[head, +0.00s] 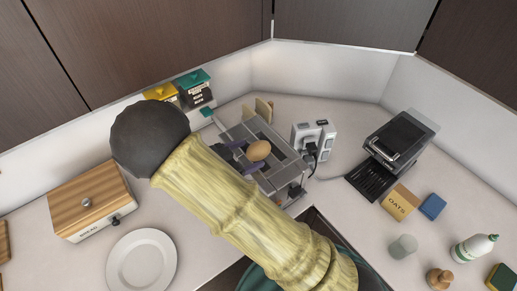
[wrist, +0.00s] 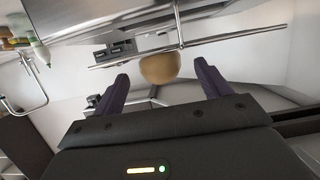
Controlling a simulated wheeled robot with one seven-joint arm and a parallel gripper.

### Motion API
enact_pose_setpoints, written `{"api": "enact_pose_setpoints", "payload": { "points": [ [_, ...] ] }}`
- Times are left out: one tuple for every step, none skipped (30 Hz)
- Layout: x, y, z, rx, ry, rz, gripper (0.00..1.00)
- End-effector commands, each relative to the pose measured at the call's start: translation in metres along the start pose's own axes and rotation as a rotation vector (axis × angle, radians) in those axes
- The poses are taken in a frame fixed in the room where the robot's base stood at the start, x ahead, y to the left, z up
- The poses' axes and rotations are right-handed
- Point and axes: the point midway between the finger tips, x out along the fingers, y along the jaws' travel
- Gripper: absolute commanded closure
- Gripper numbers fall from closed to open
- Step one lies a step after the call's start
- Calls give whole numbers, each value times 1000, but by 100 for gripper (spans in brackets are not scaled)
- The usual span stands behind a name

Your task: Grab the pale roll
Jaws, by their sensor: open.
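The pale roll (head: 258,150) is a rounded tan bun at a grey slotted metal appliance (head: 289,169), which looks like a toaster. Whether it rests on the top or partly in a slot is not clear. My gripper (head: 246,156) has its purple fingers apart, close to the roll in the head view. In the wrist view the roll (wrist: 160,68) shows centred between the two open fingertips, at or just beyond them. I cannot tell whether either finger touches it. My arm hides part of the appliance in the head view.
A thin metal rail (wrist: 130,57) crosses the wrist view near the roll. Grey-white sockets (head: 313,138) stand right of the appliance. Bread slices (head: 263,107) are behind it, and green and yellow boxes (head: 194,87) at back left. A white plate (head: 142,262) and bread box (head: 92,203) are left.

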Motion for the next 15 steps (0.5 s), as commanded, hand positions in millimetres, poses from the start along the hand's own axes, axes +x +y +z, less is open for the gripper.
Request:
{"api": "enact_pose_setpoints", "payload": {
  "points": [
    [4,1,-2,-3,3,3,24],
    [7,1,-3,-3,4,4,24],
    [11,1,-3,-3,3,4,24],
    [14,1,-3,-3,4,4,24],
    [18,1,-3,-4,4,3,24],
    [23,1,-3,-4,5,3,24],
    [27,1,-2,-4,4,3,24],
    [31,1,-2,-3,4,4,24],
    [37,1,-2,-3,4,4,24],
    [41,1,-1,-3,4,3,24],
    [44,1,0,-3,3,3,24],
    [47,1,0,-1,2,2,24],
    [48,1,1,-1,1,2,24],
    [49,1,1,-1,1,2,24],
    [50,0,2,0,1,2,24]
  ]
}}
